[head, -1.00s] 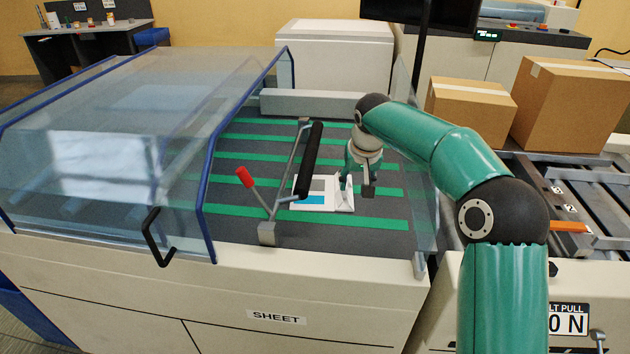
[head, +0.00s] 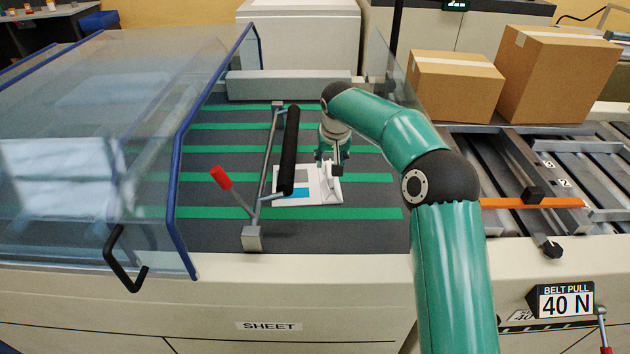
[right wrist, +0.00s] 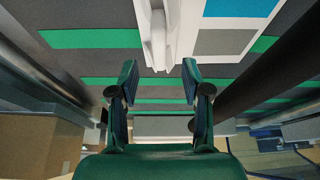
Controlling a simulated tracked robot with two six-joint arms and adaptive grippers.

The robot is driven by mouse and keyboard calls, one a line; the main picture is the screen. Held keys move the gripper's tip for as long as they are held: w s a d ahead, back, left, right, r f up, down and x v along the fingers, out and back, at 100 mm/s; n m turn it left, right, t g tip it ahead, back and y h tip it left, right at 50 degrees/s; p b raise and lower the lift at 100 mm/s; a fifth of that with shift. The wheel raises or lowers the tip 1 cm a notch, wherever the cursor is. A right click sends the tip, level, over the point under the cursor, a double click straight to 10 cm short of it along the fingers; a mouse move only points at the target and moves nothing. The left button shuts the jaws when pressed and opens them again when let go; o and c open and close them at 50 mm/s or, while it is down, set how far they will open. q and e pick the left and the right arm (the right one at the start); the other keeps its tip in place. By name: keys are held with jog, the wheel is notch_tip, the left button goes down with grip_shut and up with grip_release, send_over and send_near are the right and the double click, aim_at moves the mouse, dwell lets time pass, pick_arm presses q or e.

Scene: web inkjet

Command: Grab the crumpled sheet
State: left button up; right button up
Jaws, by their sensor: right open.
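The crumpled sheet (head: 310,191) lies on the green-striped belt, white with blue and grey printed panels and a raised fold at its right side. In the right wrist view the sheet (right wrist: 216,42) shows at the top, with its white fold (right wrist: 158,38) just beyond and between the fingertips. My right gripper (head: 330,163) hangs over the sheet's right, far part, open and empty. In the right wrist view its two fingers (right wrist: 160,80) stand wide apart, with nothing between them. My left gripper is not in view.
A black roller (head: 290,150) on a metal frame stands at the sheet's left edge, with a red-handled lever (head: 221,178). A clear hinged cover (head: 90,150) is at left. A clear side panel (head: 378,62) stands behind my right arm. Cardboard boxes (head: 455,88) stand at right.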

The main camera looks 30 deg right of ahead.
aim_at(329, 169)
jog(key=shift+w+d+f, duration=0.1)
jog(key=shift+d+f, duration=0.1)
jog(key=shift+f, duration=0.3)
jog(key=shift+w+p+x, duration=0.2)
jog(key=shift+p+x, duration=0.5)
jog(key=shift+x, duration=1.9)
jog(key=shift+r, duration=0.1)
grip_shut()
